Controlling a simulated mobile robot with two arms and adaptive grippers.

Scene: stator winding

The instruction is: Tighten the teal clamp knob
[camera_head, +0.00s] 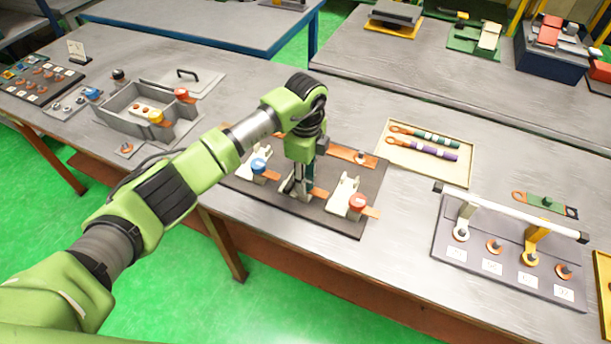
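My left gripper (299,190) points down over the middle of a dark fixture board (335,223). Its fingers are around or just above the middle clamp station, and the arm and fingers cover most of that spot. No teal knob shows clearly; a small teal-green patch (322,144) shows beside my wrist, and I cannot tell what it belongs to. A blue knob (259,165) stands on the clamp to the left and a red knob (358,203) on the clamp to the right. Whether the fingers are open or shut cannot be made out. My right gripper is not in view.
A beige tray (400,165) with green and purple handled tools lies behind the board. A rack with a white bar (510,212) stands at right. A grey box (122,128) with red and yellow knobs stands at left. Bare table lies between board and rack.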

